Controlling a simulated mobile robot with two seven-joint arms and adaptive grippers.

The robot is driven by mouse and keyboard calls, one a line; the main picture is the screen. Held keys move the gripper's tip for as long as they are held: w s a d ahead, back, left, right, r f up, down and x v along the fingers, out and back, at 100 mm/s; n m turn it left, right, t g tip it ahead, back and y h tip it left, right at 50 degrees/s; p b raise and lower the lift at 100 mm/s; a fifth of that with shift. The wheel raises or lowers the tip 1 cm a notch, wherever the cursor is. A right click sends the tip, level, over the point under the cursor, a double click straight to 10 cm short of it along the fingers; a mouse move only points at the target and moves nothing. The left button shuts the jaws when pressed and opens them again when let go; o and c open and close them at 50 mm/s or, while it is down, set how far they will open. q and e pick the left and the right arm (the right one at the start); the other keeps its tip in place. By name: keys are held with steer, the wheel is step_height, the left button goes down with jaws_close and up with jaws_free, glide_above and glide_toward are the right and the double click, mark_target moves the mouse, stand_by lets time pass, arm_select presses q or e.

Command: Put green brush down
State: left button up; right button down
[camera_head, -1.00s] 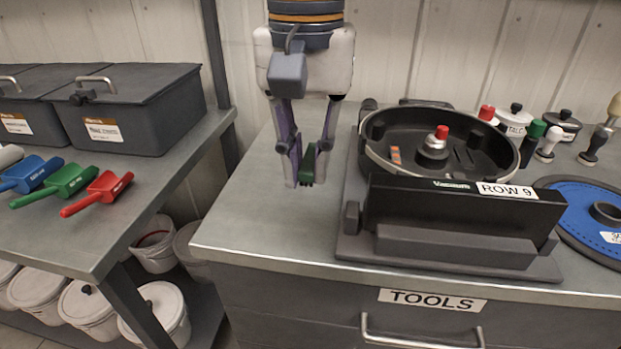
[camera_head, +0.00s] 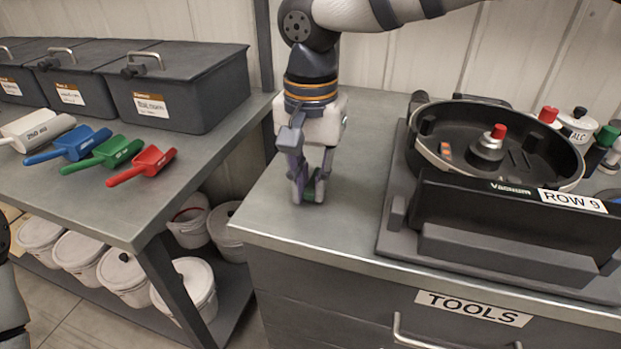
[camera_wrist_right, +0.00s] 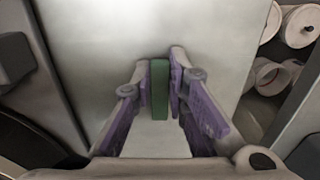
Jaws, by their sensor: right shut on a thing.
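My right gripper (camera_head: 309,198) points down at the left part of the metal cabinet top (camera_head: 350,150). It is shut on the green brush (camera_head: 309,187), of which only a small part shows between the fingers in the head view. In the right wrist view the green brush (camera_wrist_right: 159,88) is a narrow green block between the purple pads of my right gripper (camera_wrist_right: 162,75). The brush is low, at or just above the cabinet top; I cannot tell whether it touches. My left gripper is not in view.
A black seed meter marked ROW 9 (camera_head: 500,180) stands to the right of the gripper. Left, across a gap, a lower table (camera_head: 110,205) holds coloured scoops (camera_head: 150,162) and grey lidded bins (camera_head: 190,85). White buckets (camera_head: 190,285) stand below. Cabinet top around the gripper is clear.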

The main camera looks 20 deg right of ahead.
mark_target(310, 190)
steer(key=c, duration=1.6)
jaws_free()
steer(key=shift+r, duration=0.1)
step_height(310, 190, up, 12)
steer(key=shift+r, duration=0.1)
